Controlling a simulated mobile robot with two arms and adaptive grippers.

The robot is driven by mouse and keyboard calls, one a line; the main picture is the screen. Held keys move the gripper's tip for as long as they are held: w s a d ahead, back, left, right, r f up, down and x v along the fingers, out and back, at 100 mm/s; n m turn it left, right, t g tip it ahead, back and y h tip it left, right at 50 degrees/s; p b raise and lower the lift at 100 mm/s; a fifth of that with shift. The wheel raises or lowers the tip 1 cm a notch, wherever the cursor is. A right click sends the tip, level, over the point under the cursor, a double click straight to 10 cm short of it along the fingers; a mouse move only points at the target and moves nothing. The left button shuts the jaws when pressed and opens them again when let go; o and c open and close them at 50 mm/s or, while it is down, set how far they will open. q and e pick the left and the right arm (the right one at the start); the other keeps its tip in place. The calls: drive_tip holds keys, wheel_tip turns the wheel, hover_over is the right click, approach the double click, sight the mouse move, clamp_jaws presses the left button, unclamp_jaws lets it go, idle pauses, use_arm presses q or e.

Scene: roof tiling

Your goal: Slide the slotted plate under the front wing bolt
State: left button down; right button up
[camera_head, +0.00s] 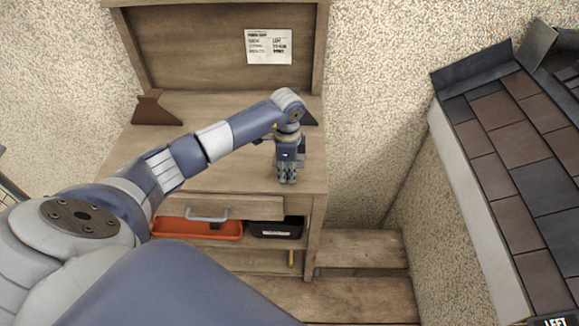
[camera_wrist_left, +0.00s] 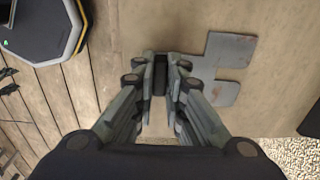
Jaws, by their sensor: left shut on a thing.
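My left gripper (camera_head: 287,180) points down at the right front part of the wooden bench top. In the left wrist view its fingers (camera_wrist_left: 160,75) are closed together around a thin part that they largely hide. A flat grey plate with a notch (camera_wrist_left: 230,55), which looks like the slotted plate, shows beside the right finger and runs behind it. It seems to be what the fingers hold. I cannot make out the plate in the head view. No wing bolt can be made out in either view. My right gripper is not in view.
The bench (camera_head: 232,180) has a back board with a paper label (camera_head: 269,47). A brown bracket (camera_head: 153,108) stands at its left rear. Below are an orange tray (camera_head: 195,229) and a black bin (camera_head: 276,230). A tiled roof section (camera_head: 505,125) stands at the right. The bench's left part is clear.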

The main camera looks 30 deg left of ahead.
use_arm(q)
drive_tip(key=shift+r+p, duration=0.7)
drive_tip(key=shift+r, duration=0.05)
drive_tip(key=shift+r+p, duration=1.55)
drive_tip(key=shift+r, duration=0.25)
